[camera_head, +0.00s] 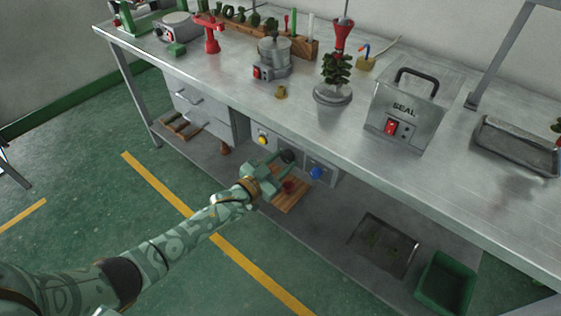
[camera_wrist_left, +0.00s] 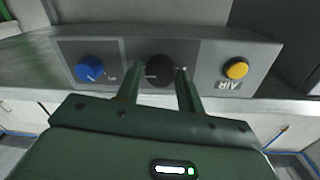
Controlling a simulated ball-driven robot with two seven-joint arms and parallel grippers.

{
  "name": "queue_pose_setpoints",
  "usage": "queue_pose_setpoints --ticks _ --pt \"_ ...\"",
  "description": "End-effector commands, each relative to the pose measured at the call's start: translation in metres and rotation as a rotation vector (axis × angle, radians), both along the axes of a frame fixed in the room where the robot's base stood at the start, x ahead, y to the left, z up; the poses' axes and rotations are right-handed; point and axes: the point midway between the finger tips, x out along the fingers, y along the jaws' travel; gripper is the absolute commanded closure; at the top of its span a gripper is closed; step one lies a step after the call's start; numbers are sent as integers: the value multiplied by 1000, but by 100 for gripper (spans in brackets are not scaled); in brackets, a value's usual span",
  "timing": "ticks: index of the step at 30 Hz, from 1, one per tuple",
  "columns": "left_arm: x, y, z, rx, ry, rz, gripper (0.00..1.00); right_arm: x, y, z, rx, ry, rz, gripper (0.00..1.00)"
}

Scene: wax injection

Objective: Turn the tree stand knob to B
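A control panel under the bench front holds a black knob (camera_head: 287,156) in the middle, a blue knob (camera_head: 316,173) and a yellow button (camera_head: 262,140). In the left wrist view, upside down, the black knob (camera_wrist_left: 160,71) sits between the blue knob (camera_wrist_left: 90,69) and the yellow button (camera_wrist_left: 236,68) marked AIR. I cannot read which knob is the tree stand's. My left gripper (camera_head: 290,164) is at the panel, its fingers (camera_wrist_left: 159,85) apart on either side of the black knob; a firm grip does not show. My right gripper is not in view.
On the bench stand a round stand with a green wax tree (camera_head: 336,69), a SEAL box (camera_head: 405,110) and a metal pot (camera_head: 274,52). The lower shelf carries a wooden board (camera_head: 291,201) and a green bin (camera_head: 446,284). The bench edge overhangs the panel.

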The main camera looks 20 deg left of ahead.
Motion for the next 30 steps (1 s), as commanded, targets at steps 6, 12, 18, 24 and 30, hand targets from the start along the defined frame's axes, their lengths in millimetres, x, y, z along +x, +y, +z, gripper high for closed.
queue_pose_setpoints --ticks 6,12,18,24,30 --pt "0 0 0 -2 0 0 45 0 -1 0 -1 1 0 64" --pt "-4 2 1 -2 0 1 45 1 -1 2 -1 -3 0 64" --pt "-38 17 5 0 -1 1 45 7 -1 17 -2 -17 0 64" --pt "-90 39 4 -1 0 0 45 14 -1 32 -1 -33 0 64" --pt "-130 56 3 -1 0 0 45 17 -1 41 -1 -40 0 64"
